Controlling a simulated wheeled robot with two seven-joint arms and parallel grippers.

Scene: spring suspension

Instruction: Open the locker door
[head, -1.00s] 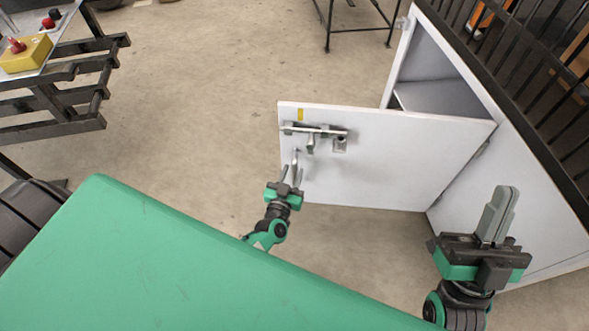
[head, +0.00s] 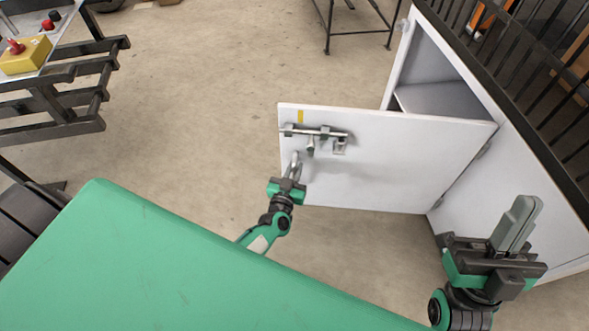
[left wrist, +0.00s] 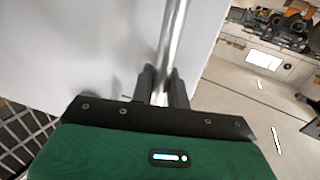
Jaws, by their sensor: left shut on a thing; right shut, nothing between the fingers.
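The white locker door (head: 400,158) stands swung wide open in the head view, with the locker's grey interior (head: 430,70) showing behind it. A metal bolt latch (head: 318,132) is fixed near the door's upper free edge. My left gripper (head: 293,172) is at the door's free-edge side, shut on the metal door handle below the latch. In the left wrist view the handle (left wrist: 174,40) is a shiny bar running between the two fingers (left wrist: 160,85). My right gripper (head: 517,222) is shut and empty, in front of the locker's side, apart from the door.
A black barred railing (head: 540,100) runs along the locker's top right. A dark metal rack with a yellow button box (head: 25,54) stands at upper left. A black-legged stand (head: 355,27) is at the back. The floor (head: 200,100) left of the door is clear.

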